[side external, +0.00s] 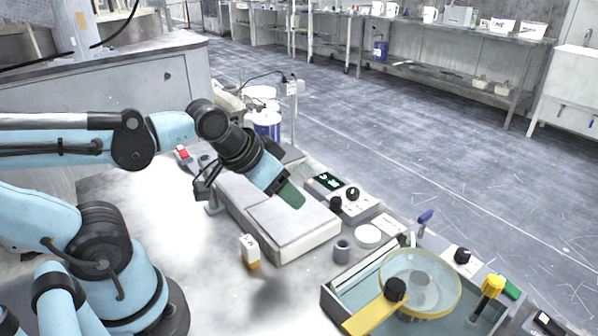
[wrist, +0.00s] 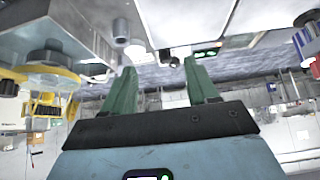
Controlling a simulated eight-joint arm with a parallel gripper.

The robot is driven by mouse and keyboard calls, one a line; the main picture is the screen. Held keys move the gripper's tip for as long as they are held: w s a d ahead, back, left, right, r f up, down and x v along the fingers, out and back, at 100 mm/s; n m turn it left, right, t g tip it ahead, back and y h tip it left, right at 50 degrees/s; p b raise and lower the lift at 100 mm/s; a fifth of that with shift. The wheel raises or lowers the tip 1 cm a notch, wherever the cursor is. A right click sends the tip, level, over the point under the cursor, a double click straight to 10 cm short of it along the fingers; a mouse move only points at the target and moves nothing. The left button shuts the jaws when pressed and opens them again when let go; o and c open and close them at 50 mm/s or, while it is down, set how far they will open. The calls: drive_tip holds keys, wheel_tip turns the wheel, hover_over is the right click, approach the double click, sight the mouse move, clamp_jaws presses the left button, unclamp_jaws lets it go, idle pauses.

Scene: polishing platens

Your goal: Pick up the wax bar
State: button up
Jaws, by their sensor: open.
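A small upright white block with an orange-brown lower end (side external: 250,251), which looks like the wax bar, stands on the pale bench in the side view. It is in front of a long light-grey box. I cannot make it out in the wrist view. My gripper (side external: 290,195) is tilted down above the grey box, behind and to the right of the block, and apart from it. The wrist view shows its two green fingers (wrist: 161,68) spread apart with nothing between them.
The light-grey box (side external: 290,222) lies beneath my gripper. A grey cup (side external: 342,250) and a white disc (side external: 367,236) are right of it. A tray (side external: 333,301) with a yellow-rimmed bowl (side external: 457,290) fills the front right. Bare bench lies left of the block.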

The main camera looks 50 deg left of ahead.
drive_tip(key=shift+o, duration=0.9)
drive_tip(key=g, duration=0.6)
approach(248, 241)
drive_tip(key=shift+f, duration=0.1)
drive_tip(key=shift+w+f, duration=0.15)
drive_tip(key=shift+f, duration=1.55)
drive_tip(key=shift+w+f, duration=0.15)
drive_tip(key=shift+f, duration=1.5)
drive_tip(key=shift+f, duration=0.1)
drive_tip(key=shift+w+f, duration=0.2)
drive_tip(key=shift+f, duration=1)
drive_tip(key=shift+w+f, duration=0.15)
drive_tip(key=shift+f, duration=1.05)
